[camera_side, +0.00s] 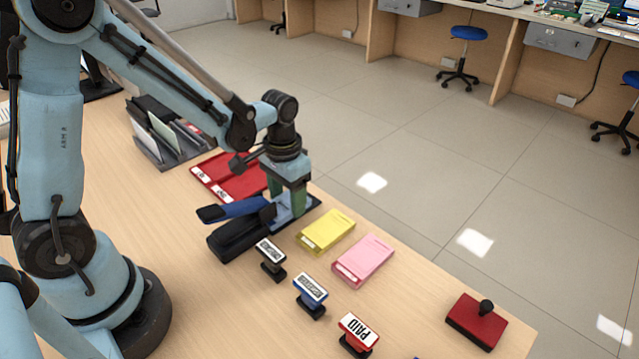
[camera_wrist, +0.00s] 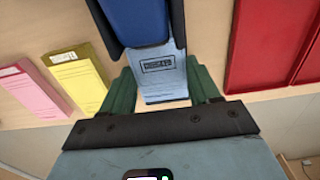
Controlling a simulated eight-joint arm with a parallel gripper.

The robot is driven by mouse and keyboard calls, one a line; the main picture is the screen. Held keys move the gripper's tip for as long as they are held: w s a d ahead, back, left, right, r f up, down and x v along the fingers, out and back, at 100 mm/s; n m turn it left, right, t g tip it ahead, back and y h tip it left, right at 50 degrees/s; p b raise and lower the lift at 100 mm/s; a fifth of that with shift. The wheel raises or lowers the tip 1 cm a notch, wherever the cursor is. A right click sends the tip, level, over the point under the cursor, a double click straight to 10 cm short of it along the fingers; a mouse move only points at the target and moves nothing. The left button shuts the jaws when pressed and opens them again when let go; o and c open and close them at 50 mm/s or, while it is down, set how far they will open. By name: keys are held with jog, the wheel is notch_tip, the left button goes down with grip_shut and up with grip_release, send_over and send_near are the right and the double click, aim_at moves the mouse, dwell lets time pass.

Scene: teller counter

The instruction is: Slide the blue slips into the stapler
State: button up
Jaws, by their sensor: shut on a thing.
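My gripper (camera_side: 291,203) has green fingers and is shut on the light blue slips (camera_wrist: 162,70), which carry a dark printed box. In the wrist view the fingers (camera_wrist: 160,90) stand on both sides of the slips. The black stapler (camera_side: 240,236) with its blue upper arm (camera_side: 230,209) is directly left of the gripper in the side view. In the wrist view the blue arm (camera_wrist: 137,22) overlaps the slips' far end, so their edge is hidden. I cannot tell how deep they sit in the stapler's mouth.
Yellow slips (camera_side: 326,231) and pink slips (camera_side: 363,261) lie right of the gripper. Stamps (camera_side: 271,258) stand in front of them. A red tray (camera_side: 215,185) and a dark file rack (camera_side: 165,145) are behind. A red block with a black knob (camera_side: 476,322) is near the counter edge.

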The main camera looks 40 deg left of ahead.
jog(key=o, duration=1.2)
jog(key=shift+r, duration=0.1)
jog(key=shift+r, duration=3.4)
jog(key=shift+s+r+t, duration=0.3)
jog(key=shift+r, duration=0.15)
jog(key=s+r+t, duration=0.4)
jog(key=shift+s+d+r+t, duration=0.2)
jog(key=shift+d+r+t, duration=0.1)
jog(key=shift+d, duration=0.1)
jog(key=shift+s+d+r+t, duration=0.1)
jog(key=shift+s+r+t, duration=0.15)
jog(key=shift+s+t, duration=0.65)
